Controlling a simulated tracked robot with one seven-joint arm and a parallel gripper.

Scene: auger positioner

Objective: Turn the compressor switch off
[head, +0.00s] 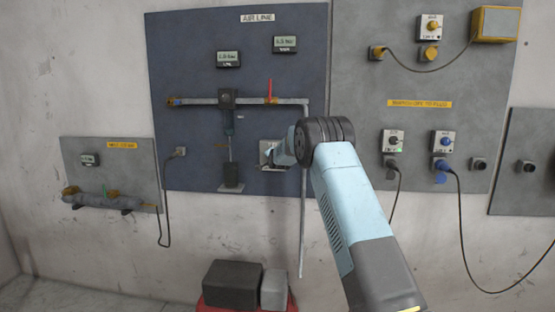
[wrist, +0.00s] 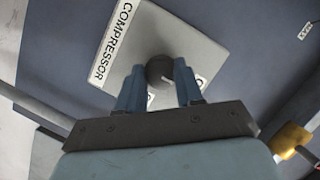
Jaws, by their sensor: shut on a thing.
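The compressor switch is a light square plate (wrist: 190,40) labelled COMPRESSOR, with a round dark knob (wrist: 160,70) at its middle. In the wrist view the plate looks tilted, and part of its lettering is hidden behind my fingers. My gripper (wrist: 161,76) has one blue finger on each side of the knob and is shut on it. In the head view the plate (head: 265,148) is on the blue AIR LINE panel (head: 185,50), mostly covered by my gripper and wrist. Which way the knob points cannot be told.
The right grey panel (head: 360,60) carries several other switches and cables. Dark and light boxes (head: 232,283) stand below on a red support.

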